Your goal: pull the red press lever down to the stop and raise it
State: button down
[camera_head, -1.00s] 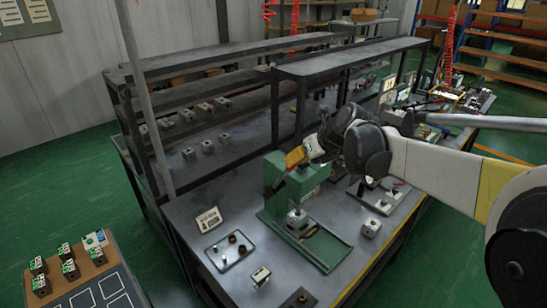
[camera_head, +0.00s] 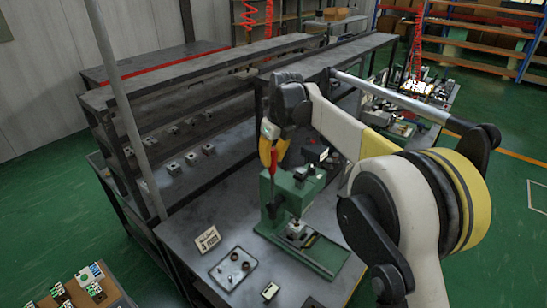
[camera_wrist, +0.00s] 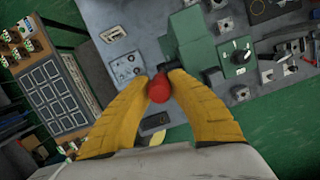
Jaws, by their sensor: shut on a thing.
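The green press (camera_head: 305,190) stands on its base plate on the grey workbench, near the middle of the head view. Its lever has a red grip (camera_head: 273,168) and rises steeply at the press's left side. My gripper (camera_head: 269,150) is above the press, pointing down, with its yellow fingers closed around the top of the red grip. In the wrist view the two yellow fingers (camera_wrist: 158,80) meet on the red round end of the lever (camera_wrist: 158,90). The press body also shows in the wrist view (camera_wrist: 190,40), just beyond the fingertips. The lever's pivot is not clear.
A small tray with round parts (camera_head: 233,268) and a sign card (camera_head: 207,240) lie left of the press. Dark shelves (camera_head: 180,90) rise behind. A board with green-topped blocks (camera_head: 82,293) is at the lower left.

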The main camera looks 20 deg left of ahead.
jog(key=shift+a, duration=0.1)
jog(key=c, duration=1.3)
grip_release()
jog(key=shift+f, duration=0.1)
jog(key=shift+o, duration=0.5)
jog(key=shift+w+a+f, duration=0.1)
jog(key=shift+a, duration=0.15)
jog(key=shift+d+r, duration=0.2)
jog(key=v, duration=1.1)
jog(key=shift+r, duration=0.4)
jog(key=shift+d, duration=0.1)
